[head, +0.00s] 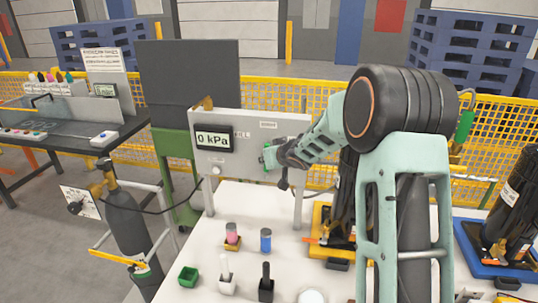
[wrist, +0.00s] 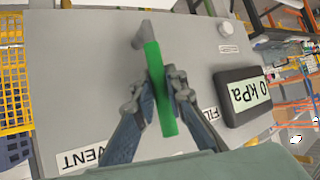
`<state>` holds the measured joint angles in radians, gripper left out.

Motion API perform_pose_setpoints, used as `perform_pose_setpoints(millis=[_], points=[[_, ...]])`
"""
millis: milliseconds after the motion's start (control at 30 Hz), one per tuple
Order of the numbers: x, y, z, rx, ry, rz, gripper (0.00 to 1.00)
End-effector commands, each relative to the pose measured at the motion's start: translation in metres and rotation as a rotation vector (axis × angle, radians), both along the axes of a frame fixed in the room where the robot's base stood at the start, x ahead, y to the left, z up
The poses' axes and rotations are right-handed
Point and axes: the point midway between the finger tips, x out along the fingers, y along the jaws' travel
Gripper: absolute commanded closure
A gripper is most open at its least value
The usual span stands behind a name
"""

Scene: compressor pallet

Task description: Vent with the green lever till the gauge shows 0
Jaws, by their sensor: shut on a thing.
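The gauge (head: 213,139) is a dark box with a lit display on the grey panel (head: 240,180). It reads 0 kPa, and the same reading shows rotated in the wrist view (wrist: 249,94). The green lever (wrist: 153,62) stands out from the panel near the VENT label (wrist: 86,157). My gripper (wrist: 160,93) is shut on the lever, one finger on each side of it.
A white table (head: 205,255) before the panel holds a pink cylinder (head: 232,230), a blue cylinder (head: 266,240) and small holders. A dark gas cylinder (head: 132,225) stands left of it. My arm covers the table's right part. A yellow fence (head: 270,95) runs behind.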

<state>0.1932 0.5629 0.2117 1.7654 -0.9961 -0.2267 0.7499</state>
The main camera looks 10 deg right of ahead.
Motion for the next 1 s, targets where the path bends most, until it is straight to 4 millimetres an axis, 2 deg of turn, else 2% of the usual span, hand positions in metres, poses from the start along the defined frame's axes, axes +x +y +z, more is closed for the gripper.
perform_pose_setpoints(millis=[567,600,667,1000], points=[[0.0006,0.0019,-0.0007,-0.031,0.01,0.001,1.0],[0.0006,0.0021,-0.0006,-0.031,0.01,0.0,0.85],[0.0006,0.0021,-0.0006,-0.031,0.01,0.0,0.8],[-0.0014,0.0012,0.002,-0.029,0.009,-0.001,0.8]])
